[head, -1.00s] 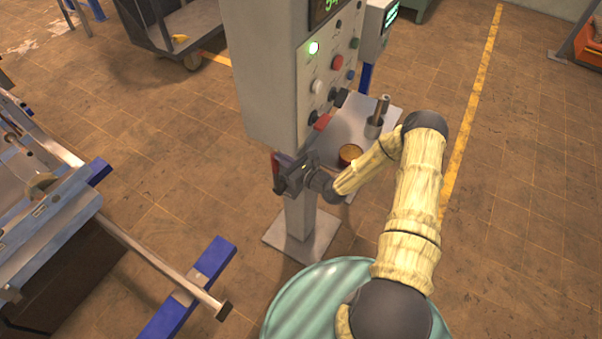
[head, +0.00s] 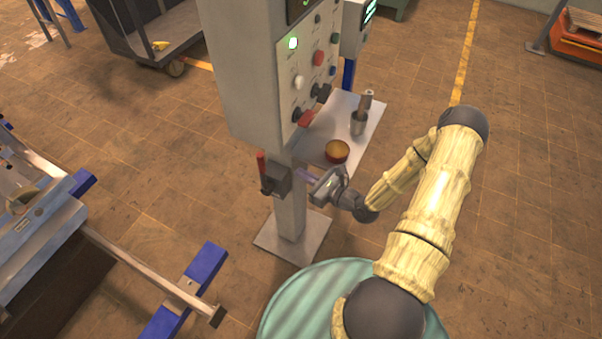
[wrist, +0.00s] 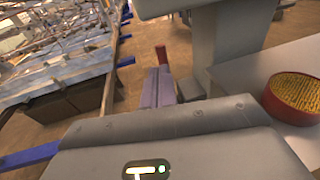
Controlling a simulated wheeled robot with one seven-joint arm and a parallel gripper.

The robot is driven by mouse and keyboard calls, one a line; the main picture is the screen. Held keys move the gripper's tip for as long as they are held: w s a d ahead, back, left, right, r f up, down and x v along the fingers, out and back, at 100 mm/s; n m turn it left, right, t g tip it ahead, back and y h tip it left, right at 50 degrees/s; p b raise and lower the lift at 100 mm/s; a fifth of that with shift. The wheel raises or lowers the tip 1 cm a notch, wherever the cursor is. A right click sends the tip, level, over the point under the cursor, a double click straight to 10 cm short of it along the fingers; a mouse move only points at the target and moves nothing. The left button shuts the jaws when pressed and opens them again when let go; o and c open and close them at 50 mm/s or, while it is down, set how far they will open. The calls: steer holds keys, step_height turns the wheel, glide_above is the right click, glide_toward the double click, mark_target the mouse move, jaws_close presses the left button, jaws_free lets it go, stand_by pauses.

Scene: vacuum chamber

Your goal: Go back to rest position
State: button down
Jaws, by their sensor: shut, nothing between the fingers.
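My gripper (head: 303,173) is shut and empty in the head view. Its fingertips are just right of the red-handled lever box (head: 277,180) on the control post, with a small gap that I cannot judge exactly. In the wrist view the closed purple fingers (wrist: 158,88) point forward, with the red handle (wrist: 161,55) upright beyond their tips. My arm reaches in from the lower right, elbow bent.
The grey control box (head: 250,75) with knobs and a green light stands on a post. A side shelf (head: 325,125) holds a red bowl (head: 337,151) and a metal cup (head: 358,123). A machine with blue feet (head: 185,290) is at left.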

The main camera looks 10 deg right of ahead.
steer(key=s+a+r+n+g, duration=0.4)
steer(key=s+n+g, duration=0.3)
steer(key=n, duration=0.1)
steer(key=s+a+r+n+g, duration=0.4)
steer(key=s+n+g, duration=0.3)
steer(key=n, duration=0.1)
steer(key=s+d+r+n+t+h, duration=0.1)
steer(key=d+r+n+t+h, duration=0.2)
steer(key=d+r+n+h, duration=0.5)
step_height(320, 180, up, 3)
steer(key=n+h, duration=0.2)
steer(key=n, duration=0.2)
steer(key=shift+s+d+r, duration=0.2)
steer(key=shift+s+d, duration=0.05)
steer(key=shift+d, duration=0.05)
